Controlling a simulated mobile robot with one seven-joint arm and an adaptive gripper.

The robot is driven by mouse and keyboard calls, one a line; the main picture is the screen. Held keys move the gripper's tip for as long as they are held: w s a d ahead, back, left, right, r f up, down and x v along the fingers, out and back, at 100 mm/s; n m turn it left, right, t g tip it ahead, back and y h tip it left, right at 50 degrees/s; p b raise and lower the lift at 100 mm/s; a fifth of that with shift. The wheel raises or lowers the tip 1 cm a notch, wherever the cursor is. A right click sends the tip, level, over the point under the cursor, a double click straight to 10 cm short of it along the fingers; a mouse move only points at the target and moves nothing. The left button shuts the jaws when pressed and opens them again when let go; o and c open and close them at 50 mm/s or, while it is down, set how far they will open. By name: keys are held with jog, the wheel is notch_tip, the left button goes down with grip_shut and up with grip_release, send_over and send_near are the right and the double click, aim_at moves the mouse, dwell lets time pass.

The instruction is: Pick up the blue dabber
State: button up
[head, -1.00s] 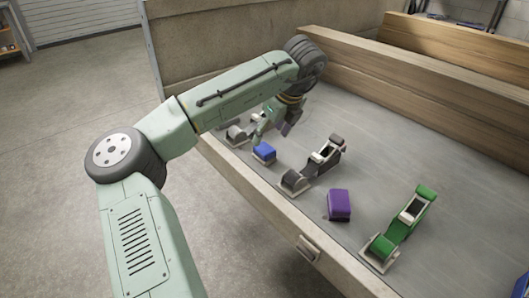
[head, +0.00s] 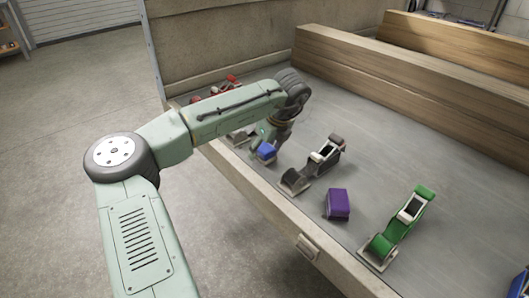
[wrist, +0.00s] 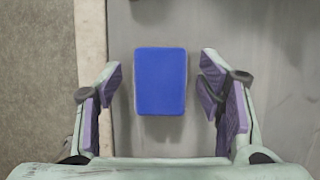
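The blue dabber (head: 267,150) is a small block with a blue top, lying on the grey trailer floor close to the near side wall. In the wrist view the blue dabber (wrist: 160,81) shows from above, upright in the picture and centred between my fingers. My gripper (wrist: 158,90) is open, with purple finger pads on the left and right of the dabber and a gap on each side. In the head view my gripper (head: 266,146) is over the dabber and partly hidden by my arm.
A red object (head: 228,83) shows behind my arm. The trailer's side wall (head: 245,182) runs close to the dabber. Wooden beams (head: 400,85) lie at the back.

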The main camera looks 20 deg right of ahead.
aim_at(265, 146)
jog(key=c, duration=1.1)
jog(key=shift+r, duration=0.1)
jog(key=shift+c, duration=0.2)
jog(key=shift+r, duration=0.5)
notch_tip(265, 146, up, 2)
jog(key=shift+r, duration=0.1)
jog(key=s+a+r+b, duration=0.1)
jog(key=s+a+b, duration=0.1)
jog(key=s+a, duration=0.6)
jog(key=s, duration=0.5)
jog(key=shift+s+a+r+b, duration=0.2)
jog(key=shift+s+r+b, duration=0.1)
jog(key=shift+s+r, duration=0.05)
